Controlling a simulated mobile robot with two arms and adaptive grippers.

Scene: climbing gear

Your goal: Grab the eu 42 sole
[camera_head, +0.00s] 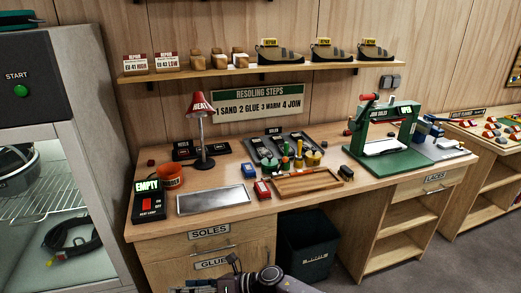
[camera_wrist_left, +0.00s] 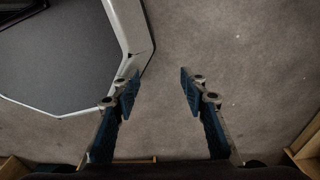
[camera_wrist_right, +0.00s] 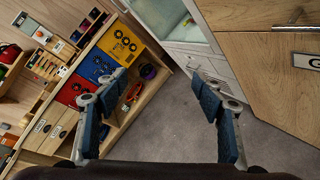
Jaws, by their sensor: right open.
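No piece that I can read as the eu 42 sole shows; the small labels on the bench are too blurred. A drawer marked SOLES (camera_head: 207,243) is shut at the front left of the workbench (camera_head: 150,232). Below it is a drawer marked GLUE (camera_head: 232,261), partly behind my right arm. My right gripper (camera_wrist_right: 160,88) is open and empty, low in front of these drawers. My left gripper (camera_wrist_left: 160,88) is open and empty above bare carpet; it is not in the head view.
Dark trays (camera_head: 265,150), glue pots, a red lamp (camera_head: 200,105), a metal plate (camera_head: 215,200), a wooden tray (camera_head: 305,183) and a green press (camera_head: 385,140) crowd the benchtop. A dark bin (camera_head: 305,245) stands underneath. A glass-fronted cabinet (camera_head: 95,180) stands left.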

